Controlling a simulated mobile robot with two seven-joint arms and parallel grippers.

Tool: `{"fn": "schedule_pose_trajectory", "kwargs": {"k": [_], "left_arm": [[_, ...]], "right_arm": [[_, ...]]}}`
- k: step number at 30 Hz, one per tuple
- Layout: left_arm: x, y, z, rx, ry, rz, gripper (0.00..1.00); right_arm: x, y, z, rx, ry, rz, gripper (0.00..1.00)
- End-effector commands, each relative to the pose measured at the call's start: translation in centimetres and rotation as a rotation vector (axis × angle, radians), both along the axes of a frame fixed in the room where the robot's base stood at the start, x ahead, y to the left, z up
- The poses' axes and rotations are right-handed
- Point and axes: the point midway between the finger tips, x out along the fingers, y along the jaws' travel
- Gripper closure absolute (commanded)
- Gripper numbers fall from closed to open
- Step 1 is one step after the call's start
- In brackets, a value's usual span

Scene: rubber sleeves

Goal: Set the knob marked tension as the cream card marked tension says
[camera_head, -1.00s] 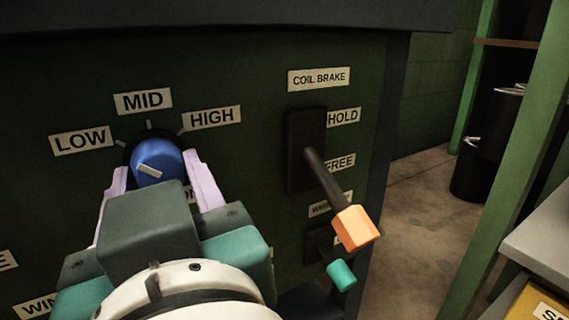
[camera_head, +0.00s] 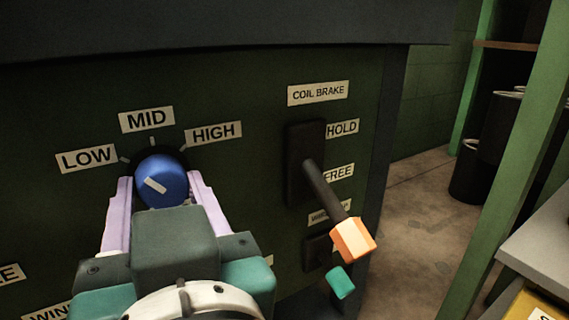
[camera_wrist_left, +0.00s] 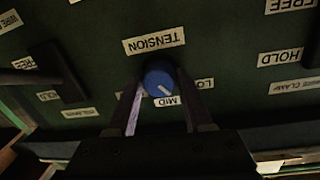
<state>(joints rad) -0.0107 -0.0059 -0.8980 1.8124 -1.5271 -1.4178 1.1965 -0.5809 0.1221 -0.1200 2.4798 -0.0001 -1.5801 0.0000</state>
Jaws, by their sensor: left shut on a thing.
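The blue knob (camera_head: 165,180) sits on the dark green panel, under labels LOW (camera_head: 86,158), MID (camera_head: 146,120) and HIGH (camera_head: 213,132). The wrist view shows the knob (camera_wrist_left: 159,78) beside an upside-down TENSION label (camera_wrist_left: 154,40). Its white mark slants to the upper left in the head view, between LOW and MID. My left gripper (camera_head: 160,205) is shut on the knob, one pale finger on each side. In the head view the gripper hides the TENSION label. I see no card marked tension. My right gripper is not in view.
Right of the knob, an orange-tipped lever (camera_head: 352,240) sticks out below a COIL BRAKE label (camera_head: 318,92). A smaller teal-tipped lever (camera_head: 341,283) is under it. A grey table edge (camera_head: 540,245) and a green post stand at the right.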

Motion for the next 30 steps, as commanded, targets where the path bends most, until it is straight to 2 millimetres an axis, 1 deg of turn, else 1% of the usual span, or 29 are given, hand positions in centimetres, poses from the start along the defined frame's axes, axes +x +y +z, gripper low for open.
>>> {"fn": "schedule_pose_trajectory", "kwargs": {"k": [1,15,21,30], "left_arm": [[0.0,0.0,0.3,0.031,0.024,0.001,1.00],[0.0,0.0,0.4,0.366,0.248,0.000,1.00],[0.0,0.0,0.4,0.463,0.312,-0.001,1.00],[0.0,0.0,0.3,0.535,0.361,-0.001,1.00]], "right_arm": [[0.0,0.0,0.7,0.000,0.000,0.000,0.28],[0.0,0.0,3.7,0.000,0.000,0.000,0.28],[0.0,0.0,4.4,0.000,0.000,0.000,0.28],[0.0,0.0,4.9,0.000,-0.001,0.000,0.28]]}}
